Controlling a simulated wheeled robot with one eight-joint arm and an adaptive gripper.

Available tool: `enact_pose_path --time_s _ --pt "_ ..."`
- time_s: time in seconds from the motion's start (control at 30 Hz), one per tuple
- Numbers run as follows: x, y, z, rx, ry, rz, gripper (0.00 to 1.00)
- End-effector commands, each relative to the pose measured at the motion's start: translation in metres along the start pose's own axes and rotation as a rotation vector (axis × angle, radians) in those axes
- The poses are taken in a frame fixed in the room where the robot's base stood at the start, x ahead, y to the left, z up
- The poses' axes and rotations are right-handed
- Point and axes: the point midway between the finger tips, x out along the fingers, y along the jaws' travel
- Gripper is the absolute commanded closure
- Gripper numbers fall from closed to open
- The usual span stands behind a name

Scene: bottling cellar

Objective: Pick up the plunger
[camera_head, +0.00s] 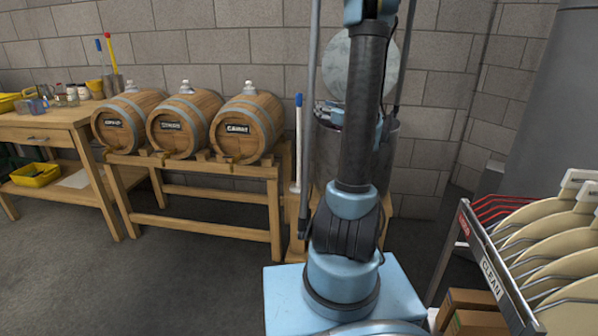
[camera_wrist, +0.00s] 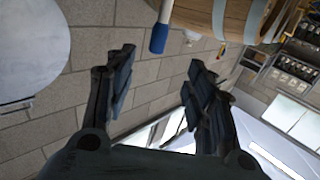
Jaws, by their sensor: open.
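A pale upright rod with a blue tip (camera_head: 299,101), which looks like the plunger's handle, stands right of the barrel rack in the head view. Its lower end is partly hidden near my arm. In the wrist view, a blue-tipped handle (camera_wrist: 159,38) enters from the top edge, beyond my fingers and apart from them. My gripper (camera_wrist: 160,78) is open, with nothing between its fingers.
Three wooden barrels (camera_head: 180,124) lie on a wooden rack (camera_head: 200,168). A workbench (camera_head: 50,120) with jars stands at left. A metal vessel (camera_head: 391,130) is partly behind my arm. A rack of pale discs (camera_head: 490,272) marked CLEAN is at right. The floor (camera_head: 160,285) in front is clear.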

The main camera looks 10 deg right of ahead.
Motion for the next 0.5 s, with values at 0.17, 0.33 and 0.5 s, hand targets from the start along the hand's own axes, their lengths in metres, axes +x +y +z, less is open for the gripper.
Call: enact_pose_path --time_s 0.17,0.33,0.5 --pt "0.018 0.002 0.000 -0.002 0.006 0.001 0.51" --pt "0.048 0.002 0.000 -0.002 0.005 -0.001 0.51" --pt "0.078 0.002 0.000 -0.002 0.005 0.000 0.51"
